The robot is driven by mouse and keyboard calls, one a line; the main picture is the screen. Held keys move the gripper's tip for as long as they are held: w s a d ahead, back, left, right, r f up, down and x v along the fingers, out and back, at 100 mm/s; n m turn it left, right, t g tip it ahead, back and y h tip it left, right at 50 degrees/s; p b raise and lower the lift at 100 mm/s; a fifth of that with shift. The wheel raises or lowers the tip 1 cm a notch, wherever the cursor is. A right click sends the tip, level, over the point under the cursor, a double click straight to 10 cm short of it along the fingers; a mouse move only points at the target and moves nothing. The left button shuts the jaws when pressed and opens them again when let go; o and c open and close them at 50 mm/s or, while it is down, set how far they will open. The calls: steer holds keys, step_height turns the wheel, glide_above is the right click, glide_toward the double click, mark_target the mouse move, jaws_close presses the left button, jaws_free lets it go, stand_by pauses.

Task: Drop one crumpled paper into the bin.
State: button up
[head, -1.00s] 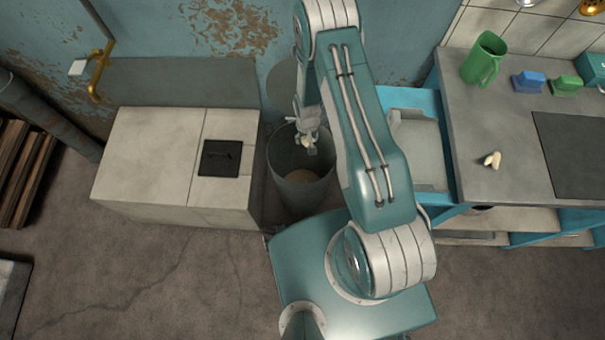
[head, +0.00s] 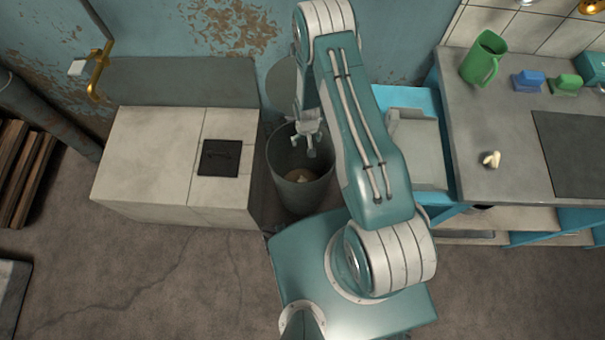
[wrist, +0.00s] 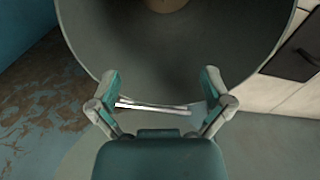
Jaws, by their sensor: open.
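The bin (head: 292,190) is a grey round container standing between the pale cabinet and the blue unit. My gripper (head: 307,143) is above its mouth, with its fingers spread and empty. A small pale lump, seemingly a crumpled paper (head: 300,175), is inside the bin near the bottom. Another crumpled paper (head: 491,159) lies on the grey counter at the right. In the wrist view, the bin's inside wall (wrist: 160,50) fills the space beyond my spread fingers (wrist: 160,88), and only an edge of its brownish bottom shows at the top.
The pale cabinet (head: 150,155) with a black square plate (head: 219,158) is left of the bin. The counter (head: 480,120) at the right holds a green jug (head: 484,58), a blue block (head: 528,81) and a green block (head: 565,84). Its front part is mostly clear.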

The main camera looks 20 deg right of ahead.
step_height(320, 180, up, 12)
stand_by(0.6)
steer(key=shift+w, duration=0.1)
step_height(320, 180, up, 27)
steer(key=s+t, duration=0.3)
steer(key=s+r+t, duration=0.2)
steer(key=s+r, duration=1.3)
steer(key=s, duration=0.3)
steer(key=shift+s+r+n+t, duration=0.15)
steer(key=shift+s+n+t, duration=0.05)
steer(key=shift+n+t, duration=0.1)
